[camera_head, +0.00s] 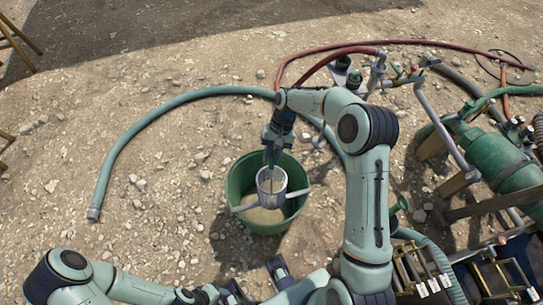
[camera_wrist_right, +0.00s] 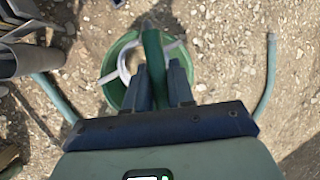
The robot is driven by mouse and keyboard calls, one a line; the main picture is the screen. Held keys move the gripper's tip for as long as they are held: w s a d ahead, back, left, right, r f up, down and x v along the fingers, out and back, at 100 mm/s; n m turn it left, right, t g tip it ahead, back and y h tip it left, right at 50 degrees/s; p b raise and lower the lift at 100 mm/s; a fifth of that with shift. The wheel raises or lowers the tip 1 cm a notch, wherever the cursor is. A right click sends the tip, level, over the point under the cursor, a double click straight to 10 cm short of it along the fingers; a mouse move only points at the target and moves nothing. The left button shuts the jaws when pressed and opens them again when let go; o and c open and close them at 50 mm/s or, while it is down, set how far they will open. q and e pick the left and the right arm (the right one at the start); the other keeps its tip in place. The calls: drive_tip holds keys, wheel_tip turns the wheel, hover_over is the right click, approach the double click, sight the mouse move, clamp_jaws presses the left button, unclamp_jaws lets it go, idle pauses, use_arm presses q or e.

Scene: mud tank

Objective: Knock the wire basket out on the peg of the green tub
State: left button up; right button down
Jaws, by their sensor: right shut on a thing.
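The green tub (camera_head: 237,180) stands on the gravel in the middle of the head view; its rim also shows in the wrist view (camera_wrist_right: 112,92). A pale bar (camera_head: 297,193), seemingly the peg, reaches across it, its two ends showing either side of the basket. The grey wire basket (camera_head: 271,183) is upright over the tub; whether it touches the bar I cannot tell. My right gripper (camera_head: 272,148) is above it, shut on its green handle (camera_wrist_right: 154,55), which hides part of the basket in the wrist view. My left gripper (camera_head: 257,280) seems to be at the bottom edge, partly cut off.
A pale green hose (camera_head: 125,140) curves over the gravel left of and behind the tub. Red hoses (camera_head: 330,55), valves (camera_head: 378,70) and a green cylinder (camera_head: 495,160) on a wooden stand fill the right. Open gravel lies left of the tub.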

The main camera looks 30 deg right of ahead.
drive_tip(key=shift+w+r+p, duration=0.1)
drive_tip(key=shift+r+p, duration=2.15)
drive_tip(key=shift+r, duration=1.65)
use_arm(q)
drive_tip(key=r, duration=0.1)
drive_tip(key=w+r, duration=0.1)
drive_tip(key=r, duration=0.1)
drive_tip(key=w+r, duration=0.1)
drive_tip(key=r, duration=0.1)
drive_tip(key=shift+w+r, duration=0.1)
drive_tip(key=shift+r, duration=0.1)
use_arm(e)
drive_tip(key=shift+f, duration=0.1)
use_arm(q)
drive_tip(key=shift+s+f+b, duration=0.35)
drive_tip(key=shift+f+b, duration=0.3)
drive_tip(key=shift+f, duration=0.05)
drive_tip(key=shift+s+f+b, duration=0.3)
drive_tip(key=shift+f+b, duration=0.3)
drive_tip(key=shift+f, duration=0.1)
use_arm(e)
drive_tip(key=shift+f, duration=3.05)
use_arm(q)
drive_tip(key=shift+f, duration=0.1)
use_arm(e)
drive_tip(key=shift+f, duration=0.15)
